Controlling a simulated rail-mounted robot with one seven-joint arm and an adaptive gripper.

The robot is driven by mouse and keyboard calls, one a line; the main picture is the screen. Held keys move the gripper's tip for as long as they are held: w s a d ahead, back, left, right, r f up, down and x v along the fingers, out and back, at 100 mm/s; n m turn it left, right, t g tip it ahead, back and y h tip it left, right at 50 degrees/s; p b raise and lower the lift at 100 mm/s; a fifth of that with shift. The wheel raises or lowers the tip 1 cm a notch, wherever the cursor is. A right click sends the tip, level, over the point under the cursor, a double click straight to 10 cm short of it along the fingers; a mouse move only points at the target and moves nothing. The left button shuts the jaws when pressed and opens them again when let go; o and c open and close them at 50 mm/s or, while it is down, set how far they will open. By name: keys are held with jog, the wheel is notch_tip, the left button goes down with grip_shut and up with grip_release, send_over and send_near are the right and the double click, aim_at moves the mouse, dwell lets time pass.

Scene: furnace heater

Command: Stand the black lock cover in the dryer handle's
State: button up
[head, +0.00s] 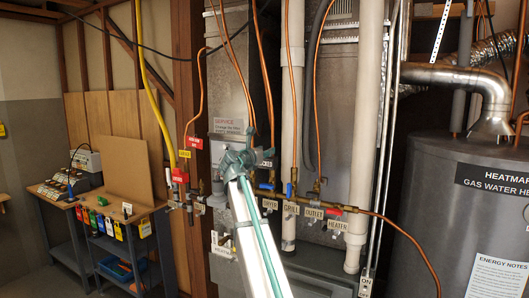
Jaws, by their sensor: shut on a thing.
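My gripper (238,160) is in the middle of the head view, at the end of my pale arm, in front of the furnace and its gas pipes. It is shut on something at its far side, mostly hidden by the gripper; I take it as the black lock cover. A small label ending in "CKED" (266,155) shows just right of the gripper; I cannot tell what it is fixed to. The dryer label (269,204) hangs on the brass pipe, below and right of the gripper. The dryer handle is not clearly seen, partly behind my arm.
Valves marked grill (291,209), outlet (314,212) and heater (335,225) follow to the right, with blue and red handles. Vertical white and copper pipes stand close around. A grey water heater (470,200) is at right. A workbench (100,205) with coloured tags is at left.

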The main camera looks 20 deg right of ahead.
aim_at(265, 163)
jog(key=shift+r+p, duration=0.1)
jog(key=shift+p, duration=0.25)
jog(key=shift+f+b, duration=0.55)
jog(key=shift+f, duration=2)
jog(key=shift+p, duration=0.9)
jog(key=shift+f+b, duration=0.7)
jog(key=shift+f, duration=1.3)
jog(key=shift+p, duration=0.5)
dwell(1.7)
